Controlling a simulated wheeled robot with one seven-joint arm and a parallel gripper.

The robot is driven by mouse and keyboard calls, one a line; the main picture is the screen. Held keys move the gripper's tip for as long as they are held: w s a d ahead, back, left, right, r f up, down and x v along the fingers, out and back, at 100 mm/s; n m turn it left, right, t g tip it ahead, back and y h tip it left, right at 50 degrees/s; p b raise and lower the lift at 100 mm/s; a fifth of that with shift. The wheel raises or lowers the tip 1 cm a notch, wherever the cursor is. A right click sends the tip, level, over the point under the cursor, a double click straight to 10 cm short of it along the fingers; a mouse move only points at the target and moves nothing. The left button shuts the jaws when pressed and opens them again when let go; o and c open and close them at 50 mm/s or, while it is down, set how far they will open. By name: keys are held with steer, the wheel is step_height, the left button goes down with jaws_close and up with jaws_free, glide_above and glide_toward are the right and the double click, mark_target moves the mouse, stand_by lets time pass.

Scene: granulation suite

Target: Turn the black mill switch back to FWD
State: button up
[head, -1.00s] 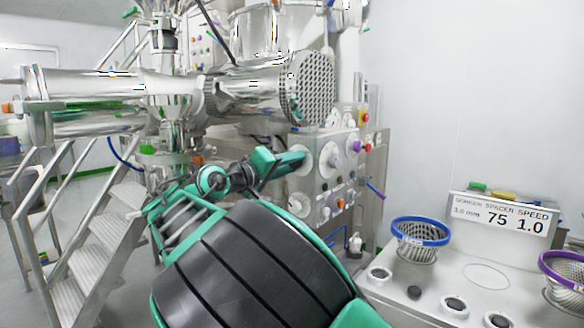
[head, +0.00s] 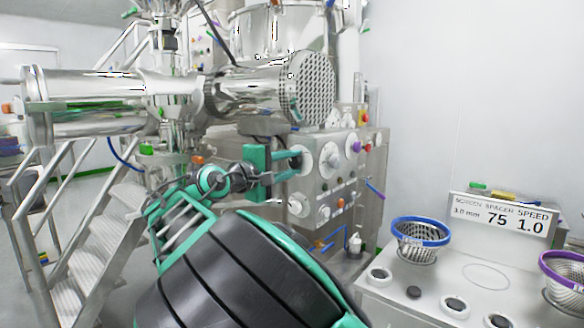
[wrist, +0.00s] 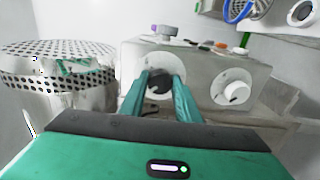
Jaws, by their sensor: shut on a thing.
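The black mill switch (wrist: 160,84) sits on a round white plate on the control box (wrist: 200,58). In the wrist view my gripper (wrist: 161,79) has its two green fingers on either side of the knob, shut on it. In the head view my gripper (head: 297,163) reaches the plate (head: 307,160) on the box's front, with one finger above the other. I cannot read any FWD marking or the switch's exact setting.
A white knob (wrist: 235,92) on its own round plate is beside the black switch. A purple knob (head: 356,146) and a red button (head: 366,117) are close by. The perforated drum (head: 312,88) hangs above the box. A table with a blue-rimmed basket (head: 420,232) stands right.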

steer(key=shift+a+f, duration=0.15)
steer(key=shift+a, duration=0.2)
steer(key=o, duration=1)
steer(key=shift+o, duration=0.2)
steer(key=shift+d, duration=0.15)
steer(key=shift+s, duration=0.1)
steer(key=v, duration=1)
steer(key=shift+s+a, duration=0.2)
steer(key=shift+a, duration=0.1)
